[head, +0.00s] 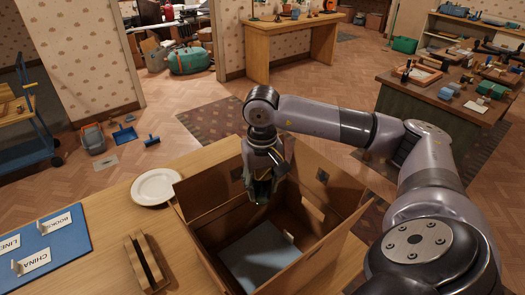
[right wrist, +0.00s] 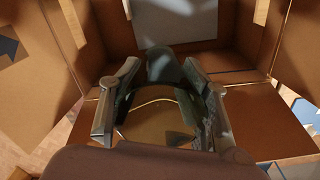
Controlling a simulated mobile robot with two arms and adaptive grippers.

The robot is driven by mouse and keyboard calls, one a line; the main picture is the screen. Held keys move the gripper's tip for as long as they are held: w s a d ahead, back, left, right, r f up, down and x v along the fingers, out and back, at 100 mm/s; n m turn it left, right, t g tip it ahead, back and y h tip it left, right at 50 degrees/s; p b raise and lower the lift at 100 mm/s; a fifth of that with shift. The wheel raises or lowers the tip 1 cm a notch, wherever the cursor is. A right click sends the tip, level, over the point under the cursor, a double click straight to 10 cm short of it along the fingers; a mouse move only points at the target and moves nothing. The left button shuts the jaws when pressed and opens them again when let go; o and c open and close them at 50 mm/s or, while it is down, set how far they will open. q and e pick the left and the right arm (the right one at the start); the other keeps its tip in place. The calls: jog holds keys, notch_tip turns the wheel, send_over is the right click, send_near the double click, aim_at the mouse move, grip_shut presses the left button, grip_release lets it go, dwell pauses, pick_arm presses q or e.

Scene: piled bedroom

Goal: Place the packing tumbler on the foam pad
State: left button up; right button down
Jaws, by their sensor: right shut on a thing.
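An open cardboard box (head: 205,200) stands on the wooden table. A flat grey-blue pad (head: 258,262), which looks like the foam pad, lies on its floor; it also shows at the top of the right wrist view (right wrist: 180,15). My right gripper (head: 264,190) points down into the box opening, above and behind the pad. In the right wrist view its fingers (right wrist: 160,112) are shut on a see-through, dark-looking tumbler (right wrist: 158,128), whose curved pale rim shows between them. The tumbler is hard to make out in the head view. My left gripper is out of view.
The box's raised flaps (head: 325,178) surround the gripper. A white plate (head: 156,187) and a slotted wooden block (head: 146,262) lie left of the box. A blue board with label cards (head: 45,245) is at the far left.

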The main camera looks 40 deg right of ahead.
notch_tip(320, 180, down, 18)
jog(key=p, duration=0.4)
jog(key=shift+f+p, duration=0.25)
jog(key=shift+p, duration=0.15)
jog(key=shift+f, duration=0.25)
jog(key=shift+f, duration=0.15)
jog(key=c, duration=0.9)
grip_release()
jog(key=shift+o, duration=0.2)
